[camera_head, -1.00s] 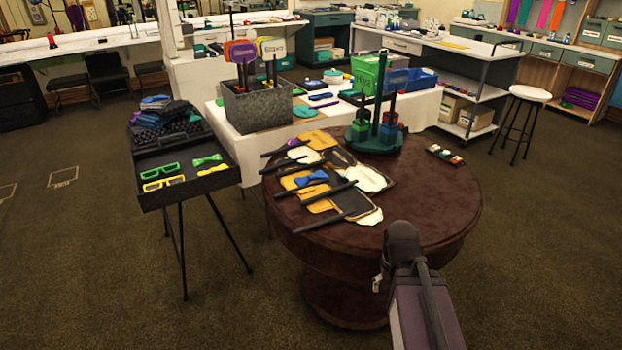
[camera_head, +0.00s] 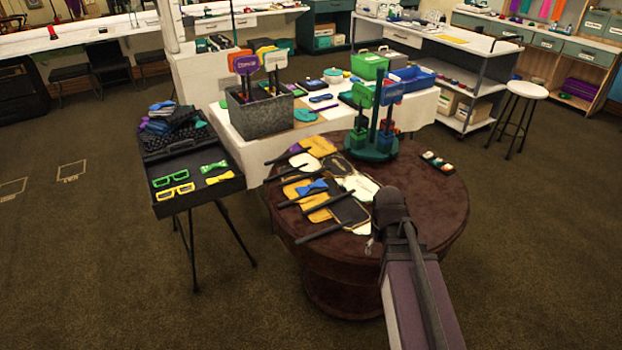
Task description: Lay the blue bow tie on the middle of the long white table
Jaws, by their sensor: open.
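The blue bow tie (camera_head: 311,187) lies on flat hand-held props on the round brown table (camera_head: 440,205). The long white table (camera_head: 240,155), draped in white cloth, stands behind the round table and carries many items. My arm reaches up from the bottom right, its dark end over the front right of the round table. Only a small pale part of my gripper (camera_head: 369,246) shows below that end; the rest is hidden. It is right of and nearer than the bow tie, apart from it, and no held thing is visible.
A green stand with upright posts (camera_head: 372,146) and a small block set (camera_head: 439,162) stand on the round table. A black tray (camera_head: 160,208) with glasses and bow ties stands left on thin legs. A speckled grey box (camera_head: 255,118) holds paddles on the white table. A stool (camera_head: 528,90) stands right.

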